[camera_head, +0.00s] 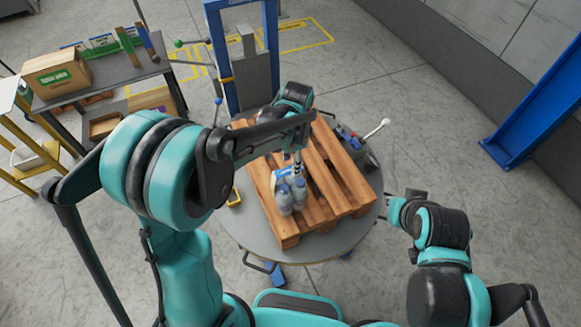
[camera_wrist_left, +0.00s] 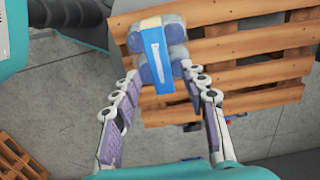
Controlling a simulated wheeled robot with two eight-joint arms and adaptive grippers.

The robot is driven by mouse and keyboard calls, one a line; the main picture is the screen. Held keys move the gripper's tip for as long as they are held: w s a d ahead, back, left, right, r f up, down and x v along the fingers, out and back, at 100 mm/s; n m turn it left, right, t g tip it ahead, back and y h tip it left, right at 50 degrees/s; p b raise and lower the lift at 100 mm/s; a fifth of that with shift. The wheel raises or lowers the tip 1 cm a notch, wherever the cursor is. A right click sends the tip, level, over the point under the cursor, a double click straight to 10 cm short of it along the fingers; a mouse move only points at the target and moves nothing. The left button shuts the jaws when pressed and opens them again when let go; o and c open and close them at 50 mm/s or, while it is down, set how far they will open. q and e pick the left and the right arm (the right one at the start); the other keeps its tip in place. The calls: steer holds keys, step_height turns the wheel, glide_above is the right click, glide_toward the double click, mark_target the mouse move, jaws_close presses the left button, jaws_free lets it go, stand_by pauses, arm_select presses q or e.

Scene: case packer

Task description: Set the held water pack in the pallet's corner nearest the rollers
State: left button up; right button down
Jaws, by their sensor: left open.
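The water pack (camera_head: 286,194), several clear-grey bottles with a blue and white label, stands by the near left edge of the wooden pallet (camera_head: 335,163). In the left wrist view the pack (camera_wrist_left: 152,40) is between and just beyond the fingertips of my left gripper (camera_wrist_left: 160,76), at the pallet's (camera_wrist_left: 240,50) edge. The gripper's fingers are spread, one on each side of the pack; any slight contact is unclear. In the head view my left gripper (camera_head: 298,160) is above the pack, partly hidden by my arm. I cannot make out my right gripper's fingers.
The pallet rests on a round grey table (camera_head: 240,215). A blue upright frame (camera_head: 219,60) stands behind it. A shelf (camera_head: 110,75) with a cardboard box (camera_head: 57,73) is at the left. A blue post (camera_head: 535,105) stands at the right. I cannot clearly identify rollers.

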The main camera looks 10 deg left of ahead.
arm_select(q)
step_height(320, 180, up, 7)
steer(key=s+a+r+n+t, duration=0.2)
steer(key=s+a+n+t, duration=0.1)
steer(key=s, duration=0.4)
steer(key=s+a+r+n+t, duration=0.2)
steer(key=s+a+n+t, duration=0.2)
steer(key=s+n, duration=0.3)
steer(key=shift+s+a+n+t+h+p, duration=0.15)
steer(key=shift+a+n+t+h+p, duration=0.15)
steer(key=shift+a+n, duration=0.45)
steer(key=shift+a, duration=0.1)
step_height(320, 180, down, 20)
steer(key=b, duration=2)
